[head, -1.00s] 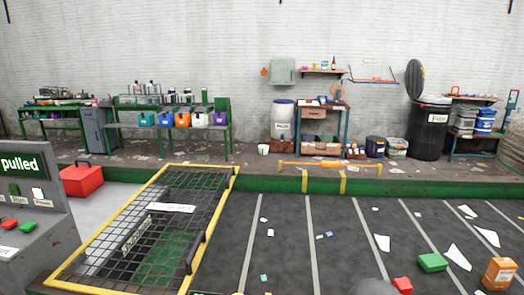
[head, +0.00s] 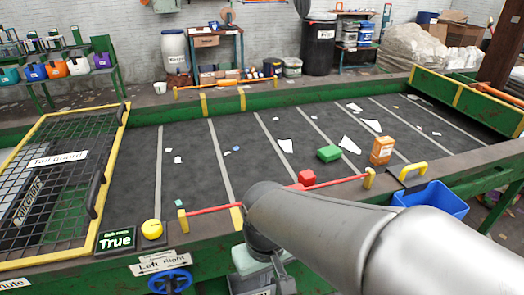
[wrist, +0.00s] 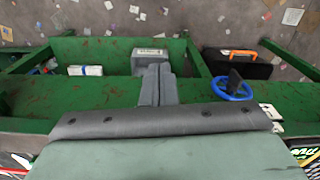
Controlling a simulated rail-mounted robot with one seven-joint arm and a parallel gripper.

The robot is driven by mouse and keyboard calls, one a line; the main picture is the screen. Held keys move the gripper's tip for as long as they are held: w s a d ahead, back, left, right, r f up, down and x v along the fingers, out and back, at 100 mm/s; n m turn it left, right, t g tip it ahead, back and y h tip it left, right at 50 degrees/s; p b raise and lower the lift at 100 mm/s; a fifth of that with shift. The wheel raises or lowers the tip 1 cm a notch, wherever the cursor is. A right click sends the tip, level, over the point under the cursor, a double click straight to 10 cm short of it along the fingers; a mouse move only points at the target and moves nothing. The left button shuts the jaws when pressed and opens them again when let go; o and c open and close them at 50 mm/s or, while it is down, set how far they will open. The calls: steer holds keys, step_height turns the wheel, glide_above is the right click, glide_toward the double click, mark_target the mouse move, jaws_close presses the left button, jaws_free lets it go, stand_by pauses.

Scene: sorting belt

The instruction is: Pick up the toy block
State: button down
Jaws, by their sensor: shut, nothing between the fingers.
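Two plain blocks lie on the dark belt in the head view: a red block (head: 306,178) near the front edge and a longer green block (head: 329,153) just behind it. I cannot tell which one is meant by the toy block. Neither shows in the wrist view. My gripper (wrist: 155,70) is shut and empty, its two grey fingers together over the green belt frame. In the head view my arm crosses the front right, with the gripper low at the front edge, left of the red block and apart from it.
An orange carton (head: 381,151) stands right of the blocks; white scraps lie around. A red bar (head: 216,209) spans the belt's front edge. A yellow button (head: 152,229) and blue handwheel (head: 170,281) sit at front left. A blue bin (head: 432,198) hangs at right. A mesh guard (head: 62,172) covers the left end.

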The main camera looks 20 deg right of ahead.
stand_by(0.3)
steer(key=c, duration=0.7)
jaws_free()
steer(key=shift+c, duration=0.2)
